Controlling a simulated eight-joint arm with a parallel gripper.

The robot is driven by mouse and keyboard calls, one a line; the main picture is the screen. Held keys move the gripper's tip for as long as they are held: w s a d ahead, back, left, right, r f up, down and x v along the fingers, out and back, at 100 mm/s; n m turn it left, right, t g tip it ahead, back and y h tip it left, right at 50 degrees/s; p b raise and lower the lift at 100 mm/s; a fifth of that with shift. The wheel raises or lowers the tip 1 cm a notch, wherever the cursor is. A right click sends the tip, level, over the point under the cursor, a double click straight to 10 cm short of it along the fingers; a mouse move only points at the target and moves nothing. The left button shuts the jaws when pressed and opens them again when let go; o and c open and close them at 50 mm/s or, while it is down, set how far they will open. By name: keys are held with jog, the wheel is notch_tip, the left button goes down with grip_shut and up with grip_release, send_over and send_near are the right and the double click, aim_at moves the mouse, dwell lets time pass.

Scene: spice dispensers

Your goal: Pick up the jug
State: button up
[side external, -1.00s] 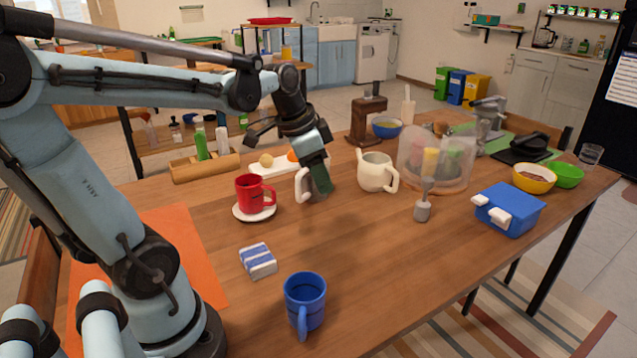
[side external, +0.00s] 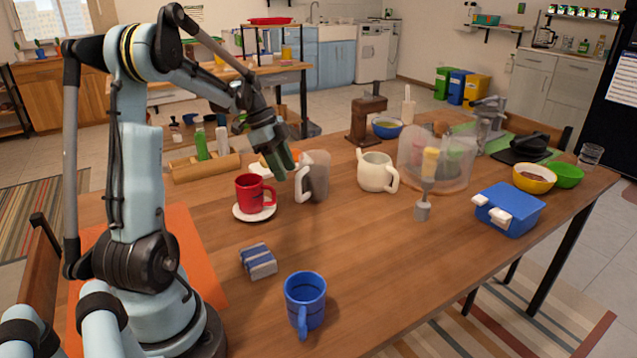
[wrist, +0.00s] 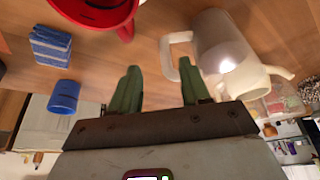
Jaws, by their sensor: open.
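The jug (side external: 316,178) is a grey, see-through vessel with a white handle on its left, upright on the wooden table. In the wrist view the jug (wrist: 222,42) is at the upper right, with its handle beside my right finger. My gripper (side external: 281,162) is raised just left of the jug and above its handle side, tilted downward. In the wrist view my gripper (wrist: 158,72) has its two green fingers apart with nothing between them. Whether a finger touches the handle cannot be told.
A red mug (side external: 252,190) on a white saucer stands close left of the jug. A cream teapot (side external: 375,172) stands close right. A chopping board with food lies behind. A blue mug (side external: 305,300) and a striped box (side external: 258,262) are in front; the table's middle front is clear.

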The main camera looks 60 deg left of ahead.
aim_at(297, 202)
jog(key=shift+w+a+x, duration=0.1)
jog(key=shift+x, duration=1.75)
jog(key=shift+w+a+x, duration=0.15)
jog(key=shift+x, duration=1.75)
grip_shut()
